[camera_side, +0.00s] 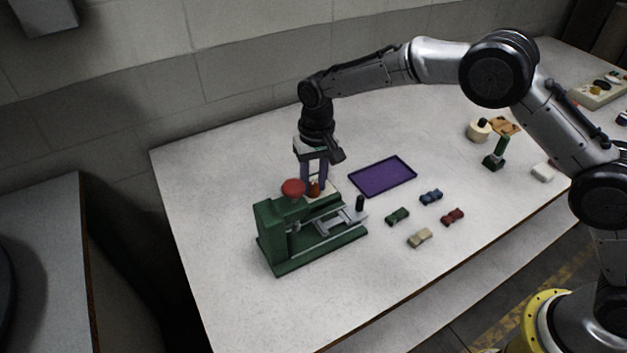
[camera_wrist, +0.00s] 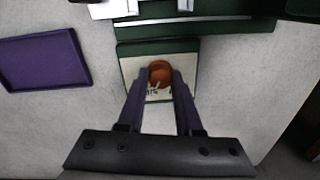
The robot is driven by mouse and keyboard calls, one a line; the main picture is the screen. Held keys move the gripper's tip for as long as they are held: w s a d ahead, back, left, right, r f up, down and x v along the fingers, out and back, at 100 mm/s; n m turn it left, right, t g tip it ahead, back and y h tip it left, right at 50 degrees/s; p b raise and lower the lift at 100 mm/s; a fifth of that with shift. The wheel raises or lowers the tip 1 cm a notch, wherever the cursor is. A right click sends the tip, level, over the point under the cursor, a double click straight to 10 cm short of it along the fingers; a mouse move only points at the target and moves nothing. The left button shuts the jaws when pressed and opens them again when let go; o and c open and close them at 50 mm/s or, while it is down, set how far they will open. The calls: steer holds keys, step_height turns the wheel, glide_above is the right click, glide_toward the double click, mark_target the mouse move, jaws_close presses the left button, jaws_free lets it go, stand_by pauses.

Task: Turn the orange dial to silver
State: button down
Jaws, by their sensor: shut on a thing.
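The orange dial (camera_wrist: 160,72) sits on a cream panel (camera_wrist: 132,66) with a green frame, at the back of the green press (camera_side: 312,246) in the side view. The dial also shows small in the side view (camera_side: 314,188). My gripper (camera_wrist: 159,80) points down at the dial, and its two purple fingers are shut on the dial's sides. Small dark marks show on the panel below the dial; they are too small to read, and I cannot tell which one the dial points at.
A purple tray (camera_side: 382,177) lies to the right. Several small toy cars, including a green one (camera_side: 397,216), stand in front of the tray. The table's front left is clear.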

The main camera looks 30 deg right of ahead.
mark_target(316, 185)
steer(key=shift+r+m, duration=0.1)
steer(key=shift+m, duration=0.3)
steer(key=c, duration=0.6)
jaws_free()
steer(key=r, duration=1.3)
steer(key=shift+d+r, duration=0.3)
steer(key=shift+r, duration=0.1)
